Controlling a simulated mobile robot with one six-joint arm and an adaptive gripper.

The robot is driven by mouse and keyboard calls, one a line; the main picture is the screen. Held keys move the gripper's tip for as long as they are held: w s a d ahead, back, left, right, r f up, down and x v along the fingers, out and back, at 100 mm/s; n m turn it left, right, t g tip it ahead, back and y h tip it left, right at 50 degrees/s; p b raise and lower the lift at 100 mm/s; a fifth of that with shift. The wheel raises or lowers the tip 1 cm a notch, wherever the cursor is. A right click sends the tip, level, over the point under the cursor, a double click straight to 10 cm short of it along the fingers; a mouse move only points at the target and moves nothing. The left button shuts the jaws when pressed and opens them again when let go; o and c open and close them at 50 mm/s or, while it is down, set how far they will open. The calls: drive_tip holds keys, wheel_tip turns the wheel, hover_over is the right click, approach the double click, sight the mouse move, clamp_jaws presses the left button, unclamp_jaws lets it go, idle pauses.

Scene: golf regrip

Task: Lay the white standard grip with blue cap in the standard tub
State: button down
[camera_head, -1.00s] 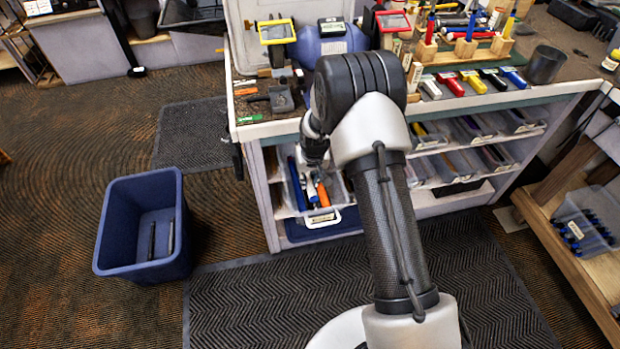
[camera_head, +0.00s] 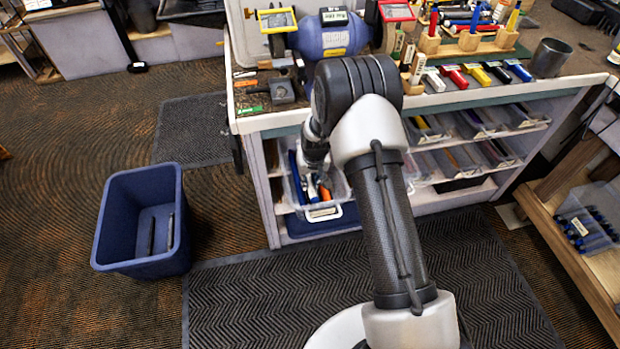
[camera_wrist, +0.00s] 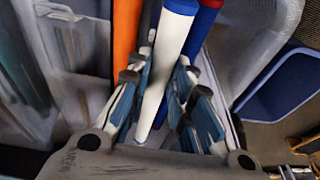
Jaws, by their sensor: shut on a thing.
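A white grip with a blue cap (camera_wrist: 165,62) is between my gripper's blue-padded fingers (camera_wrist: 164,78) in the wrist view, its capped end at the top of the picture. The fingers are shut on it. In the head view my gripper (camera_head: 317,168) is at a clear tub (camera_head: 342,213) on the bench's lower left shelf. The tub has a pale label, too small to read. An orange grip (camera_wrist: 126,38) and a blue grip with a red cap (camera_wrist: 196,32) show close beside the held grip. My arm hides part of the tub.
Other clear tubs (camera_head: 478,122) fill the shelves to the right. The bench top (camera_head: 300,122) above carries tools and coloured grips. A blue bin (camera_head: 140,265) with dark grips stands on the floor at left. Black mats (camera_head: 250,300) cover the floor in front.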

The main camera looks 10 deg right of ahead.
drive_tip(key=shift+f, duration=0.4)
drive_tip(key=c, duration=1.3)
unclamp_jaws()
drive_tip(key=shift+c, duration=0.2)
drive_tip(key=v, duration=1.2)
